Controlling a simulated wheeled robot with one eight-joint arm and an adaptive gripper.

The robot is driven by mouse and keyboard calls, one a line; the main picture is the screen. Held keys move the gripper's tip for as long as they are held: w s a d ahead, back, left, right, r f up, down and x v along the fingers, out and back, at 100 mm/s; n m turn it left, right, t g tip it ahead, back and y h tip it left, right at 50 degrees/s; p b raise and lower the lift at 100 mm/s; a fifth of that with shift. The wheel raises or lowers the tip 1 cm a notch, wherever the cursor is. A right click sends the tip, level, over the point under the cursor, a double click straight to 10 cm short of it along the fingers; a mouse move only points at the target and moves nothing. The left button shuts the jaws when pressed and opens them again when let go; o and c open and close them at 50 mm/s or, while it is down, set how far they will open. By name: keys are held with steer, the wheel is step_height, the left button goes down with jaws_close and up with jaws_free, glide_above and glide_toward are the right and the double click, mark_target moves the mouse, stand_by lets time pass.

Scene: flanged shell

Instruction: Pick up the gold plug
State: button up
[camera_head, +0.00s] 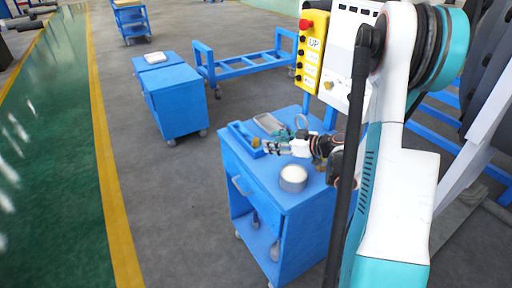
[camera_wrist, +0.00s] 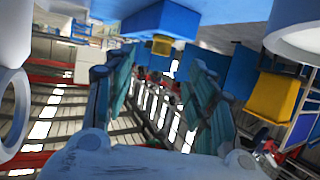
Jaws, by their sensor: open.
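The gold plug (camera_head: 256,143) is a small gold piece at the near end of a blue tray (camera_head: 239,133) on the blue cart. In the wrist view, a small gold block (camera_wrist: 162,44), apparently the plug, shows below a blue block-like shape, beyond my fingertips. My gripper (camera_head: 268,148) is over the cart top, pointing left towards the plug. In the wrist view my gripper (camera_wrist: 150,75) has its two teal fingers apart with nothing between them. The plug appears a little beyond the tips; contact cannot be made out.
A grey, white-topped cylinder (camera_head: 293,179) stands on the cart top (camera_head: 264,191) in front of my gripper. A yellow control box (camera_head: 312,52) rises behind the cart.

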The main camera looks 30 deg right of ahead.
mark_target(257, 140)
steer(key=b+x, duration=0.2)
steer(key=x, duration=0.4)
steer(key=shift+w+a, duration=0.2)
steer(key=shift+w, duration=0.05)
steer(key=c, duration=1.1)
